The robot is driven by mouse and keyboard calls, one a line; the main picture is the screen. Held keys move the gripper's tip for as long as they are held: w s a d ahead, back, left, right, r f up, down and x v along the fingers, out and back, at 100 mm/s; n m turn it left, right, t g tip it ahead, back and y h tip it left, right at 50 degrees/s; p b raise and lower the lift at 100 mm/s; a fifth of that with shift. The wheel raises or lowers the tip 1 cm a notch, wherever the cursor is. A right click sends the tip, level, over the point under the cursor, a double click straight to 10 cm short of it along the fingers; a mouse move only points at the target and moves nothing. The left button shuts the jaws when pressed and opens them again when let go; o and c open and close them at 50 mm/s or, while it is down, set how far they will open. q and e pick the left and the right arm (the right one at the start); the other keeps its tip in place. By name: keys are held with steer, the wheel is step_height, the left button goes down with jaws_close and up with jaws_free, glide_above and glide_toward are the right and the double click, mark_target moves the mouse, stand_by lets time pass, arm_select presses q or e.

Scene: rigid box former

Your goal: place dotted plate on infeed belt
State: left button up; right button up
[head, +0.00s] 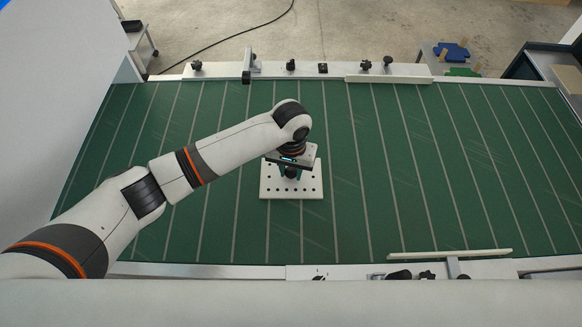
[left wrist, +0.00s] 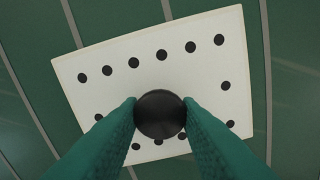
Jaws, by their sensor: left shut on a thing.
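The dotted plate (head: 309,188) is a white square with black dots around its edge and a dark round knob in its middle. In the head view it is at the middle of the green infeed belt (head: 410,190), on it or just above it; I cannot tell which. My left gripper (head: 291,174) is over the plate and shut on its knob. In the left wrist view the green fingers of the gripper (left wrist: 160,118) press both sides of the knob (left wrist: 160,114), with the plate (left wrist: 120,65) behind it. My right gripper is not in view.
A rail with several dark knobs and clamps (head: 323,68) runs along the belt's far edge. A pale guide bar (head: 450,254) lies at the near right edge. The belt is clear to the right of the plate. Blue and green pieces (head: 452,51) sit beyond the far right.

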mark_target(292, 172)
arm_select(q)
steer(key=o, duration=1.1)
steer(key=shift+f, duration=0.1)
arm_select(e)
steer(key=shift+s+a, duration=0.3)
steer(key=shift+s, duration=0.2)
arm_select(q)
step_height(292, 172, up, 12)
steer(key=b, duration=0.2)
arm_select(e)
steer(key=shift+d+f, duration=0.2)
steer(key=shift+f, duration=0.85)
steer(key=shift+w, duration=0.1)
